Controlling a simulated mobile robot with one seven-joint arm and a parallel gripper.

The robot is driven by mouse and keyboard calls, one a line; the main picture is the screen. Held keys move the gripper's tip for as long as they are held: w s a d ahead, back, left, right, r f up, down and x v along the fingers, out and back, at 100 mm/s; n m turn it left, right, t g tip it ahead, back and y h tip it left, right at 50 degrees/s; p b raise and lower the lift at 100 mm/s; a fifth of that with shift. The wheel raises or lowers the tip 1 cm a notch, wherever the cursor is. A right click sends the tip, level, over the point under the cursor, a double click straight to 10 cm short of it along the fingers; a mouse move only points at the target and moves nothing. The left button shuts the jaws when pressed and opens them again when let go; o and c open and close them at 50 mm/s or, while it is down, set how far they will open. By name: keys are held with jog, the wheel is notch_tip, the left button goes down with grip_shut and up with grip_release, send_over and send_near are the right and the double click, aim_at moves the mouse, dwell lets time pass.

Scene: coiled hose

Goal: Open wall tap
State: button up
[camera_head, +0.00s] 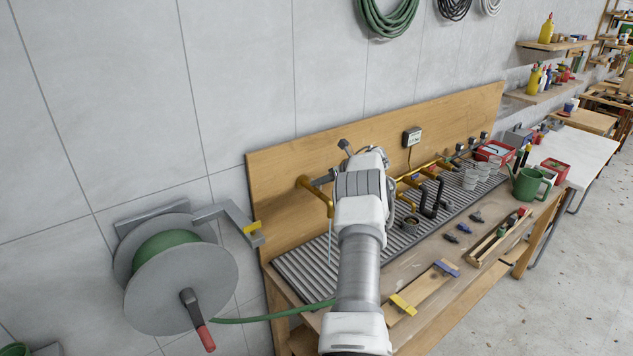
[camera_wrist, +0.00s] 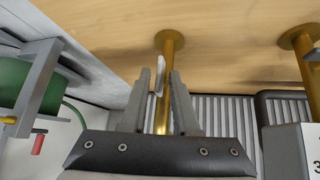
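A brass wall tap (camera_head: 304,183) sticks out of the wooden backboard, just left of my wrist in the head view. In the wrist view a brass pipe (camera_wrist: 168,42) comes from its round wall flange and runs down between my fingers. A flat pale grey lever-like piece (camera_wrist: 159,77) stands beside this pipe, close to the left finger. My gripper (camera_wrist: 162,76) is open, with one finger on each side of the pipe and lever. I cannot tell whether a finger touches them. In the head view my wrist hides most of the gripper.
A second brass pipe (camera_wrist: 296,39) stands to the right in the wrist view. A hose reel (camera_head: 180,285) hangs at left, its green hose (camera_head: 262,316) running to the bench. A ribbed drain tray (camera_head: 302,262) lies below the taps. Cups and a green watering can (camera_head: 530,184) stand right.

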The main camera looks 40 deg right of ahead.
notch_tip(320, 180, up, 7)
jog(key=shift+p, duration=0.45)
dwell(0.3)
dwell(0.4)
